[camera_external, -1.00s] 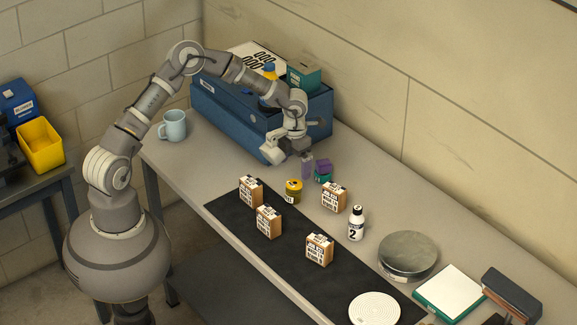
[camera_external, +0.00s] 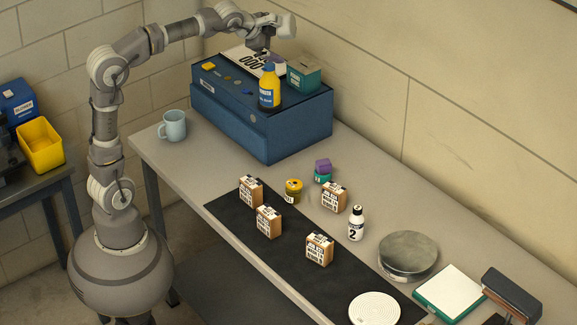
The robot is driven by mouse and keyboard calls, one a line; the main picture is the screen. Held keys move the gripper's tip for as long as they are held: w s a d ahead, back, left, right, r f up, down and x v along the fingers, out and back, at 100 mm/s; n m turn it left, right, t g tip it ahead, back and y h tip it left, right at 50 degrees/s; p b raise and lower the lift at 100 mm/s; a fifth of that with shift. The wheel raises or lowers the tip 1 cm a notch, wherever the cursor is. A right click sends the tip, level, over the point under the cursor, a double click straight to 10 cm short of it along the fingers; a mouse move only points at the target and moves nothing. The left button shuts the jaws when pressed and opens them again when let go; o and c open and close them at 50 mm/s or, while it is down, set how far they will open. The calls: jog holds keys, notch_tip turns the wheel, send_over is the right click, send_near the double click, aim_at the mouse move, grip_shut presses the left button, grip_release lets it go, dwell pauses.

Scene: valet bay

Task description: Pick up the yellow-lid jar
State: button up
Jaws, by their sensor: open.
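The yellow-lid jar (camera_external: 293,191) stands upright on the workbench at the back edge of the black mat, between small labelled boxes. Its yellow lid faces up and a label shows low on its front. My gripper (camera_external: 264,47) is high above the blue chest at the back, far up and left of the jar. It is open, with nothing seen in it; its fingers are small and partly lost against the things behind.
Several labelled boxes (camera_external: 268,222) stand around the jar. A teal jar with a purple lid (camera_external: 323,171) and a white bottle (camera_external: 356,224) are nearby. The blue chest (camera_external: 262,134) carries a yellow bottle (camera_external: 269,87) and a green box (camera_external: 304,75). A mug (camera_external: 173,125) stands left.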

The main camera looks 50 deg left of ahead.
aim_at(295, 183)
jog(key=s+a+r+n+t+b, duration=0.1)
jog(key=s+r+n, duration=0.2)
jog(key=s+r, duration=0.1)
jog(key=s+a+r+n+t+b, duration=0.1)
jog(key=s+a+r+n+t, duration=0.1)
jog(key=s+r+n, duration=0.2)
jog(key=s+a+r+n+t+b, duration=0.1)
jog(key=s+a+r+n+t, duration=0.1)
jog(key=s+r+n, duration=0.2)
jog(key=shift+s+r+b, duration=0.3)
jog(key=shift+s+r, duration=0.1)
jog(key=shift+r, duration=0.4)
jog(key=c, duration=0.3)
jog(key=shift+d, duration=0.1)
jog(key=shift+c, duration=0.2)
